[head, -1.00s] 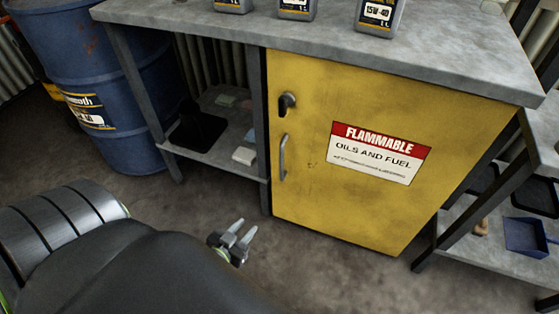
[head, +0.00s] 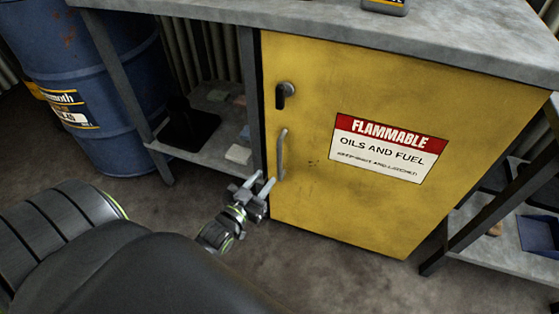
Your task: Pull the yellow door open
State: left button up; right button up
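The yellow door (head: 385,215) is shut on the cabinet under the grey bench, with a red and white flammable sign (head: 380,147). A grey bar handle (head: 281,155) stands upright near its left edge, below a black latch (head: 286,94). My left gripper (head: 258,183) is just left of and below the handle, in front of the cabinet's left edge. Its two fingers are apart with nothing between them, and the handle appears outside them. Whether a finger touches the door cannot be told. My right gripper is not in view.
A blue drum (head: 110,140) stands at the left. A low shelf (head: 200,150) left of the cabinet holds a black tray (head: 190,128) and small blocks. At right, another shelf holds a blue bin (head: 540,236). The floor before the door is clear.

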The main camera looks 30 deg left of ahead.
aim_at(278, 162)
pick_arm(q)
jog(key=w, duration=0.9)
jog(key=shift+w+a, duration=0.1)
jog(key=shift+a, duration=0.1)
grip_shut()
